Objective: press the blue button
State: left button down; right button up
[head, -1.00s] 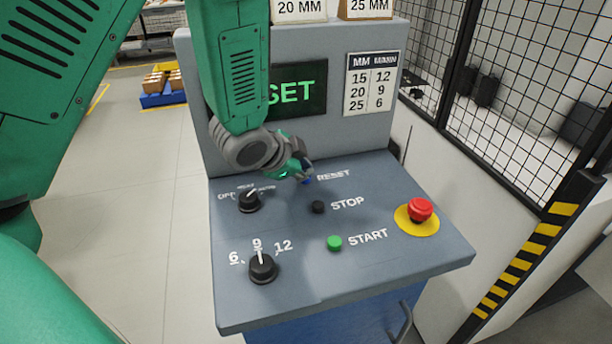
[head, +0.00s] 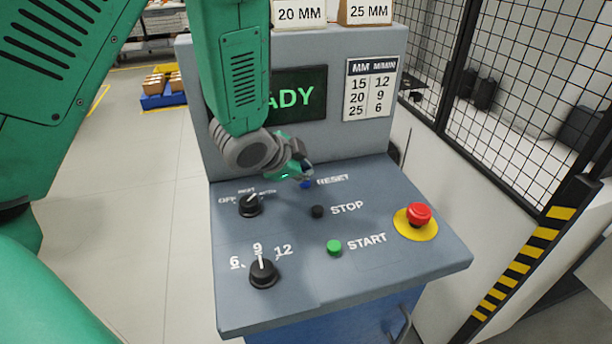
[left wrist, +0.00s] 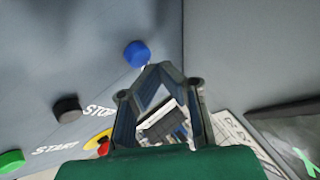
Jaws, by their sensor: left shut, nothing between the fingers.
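The blue button (head: 307,184) sits on the sloped grey panel beside the RESET label, partly hidden by my left gripper in the head view. It shows whole in the left wrist view (left wrist: 137,53). My left gripper (head: 304,172) is shut and empty, its fingertips just above and behind the button. The screen (head: 298,95) shows green letters ending in "ADY"; my arm hides the rest. My right gripper is not in view.
The panel also carries a black STOP button (head: 318,211), a green START button (head: 334,247), two black knobs (head: 263,272) and a red emergency button (head: 419,214) on yellow. A black mesh fence (head: 520,100) stands at right.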

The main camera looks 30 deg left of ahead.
pick_arm(q)
jog(key=shift+r, duration=0.25)
notch_tip(320, 180, up, 5)
jog(key=p, duration=0.4)
jog(key=shift+p, duration=0.4)
jog(key=shift+f, duration=0.1)
dwell(0.5)
